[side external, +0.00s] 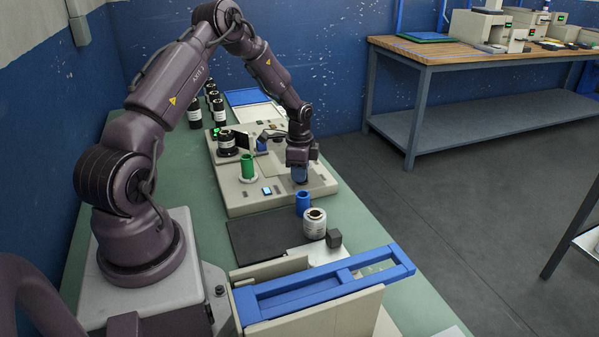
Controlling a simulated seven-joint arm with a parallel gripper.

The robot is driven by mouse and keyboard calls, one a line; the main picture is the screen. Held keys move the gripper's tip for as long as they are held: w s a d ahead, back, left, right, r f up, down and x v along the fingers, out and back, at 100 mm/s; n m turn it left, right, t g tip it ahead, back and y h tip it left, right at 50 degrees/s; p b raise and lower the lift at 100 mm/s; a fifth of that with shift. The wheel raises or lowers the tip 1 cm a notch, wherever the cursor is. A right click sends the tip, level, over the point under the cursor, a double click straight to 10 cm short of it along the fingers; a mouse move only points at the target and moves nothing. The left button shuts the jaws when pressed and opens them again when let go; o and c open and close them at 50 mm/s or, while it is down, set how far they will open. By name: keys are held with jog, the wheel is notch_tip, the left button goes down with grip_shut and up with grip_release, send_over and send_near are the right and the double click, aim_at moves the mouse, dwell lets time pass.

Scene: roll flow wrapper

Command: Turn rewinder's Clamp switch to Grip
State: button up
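The rewinder appears to be the flat beige machine (247,201) on the green bench. It carries a green core (247,167) on a light flanged base, a black roll (227,143) and a small lit blue display (267,191). My gripper (300,176) points down over the machine's right part, very close to its top surface. Its blue fingertip area is small, so I cannot tell whether it is open or shut, or whether it touches anything. The Clamp switch cannot be made out; it may be hidden under my gripper.
A blue core (303,203), a white labelled roll (314,224) and a dark block (334,238) stand near a dark mat (262,245). A blue-railed fixture (325,287) is in front. Several black rolls (195,113) stand behind, left of a white tray (258,113).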

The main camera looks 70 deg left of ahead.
jog(key=o, duration=0.4)
jog(key=shift+r, duration=0.1)
notch_tip(320, 180, up, 13)
dwell(0.3)
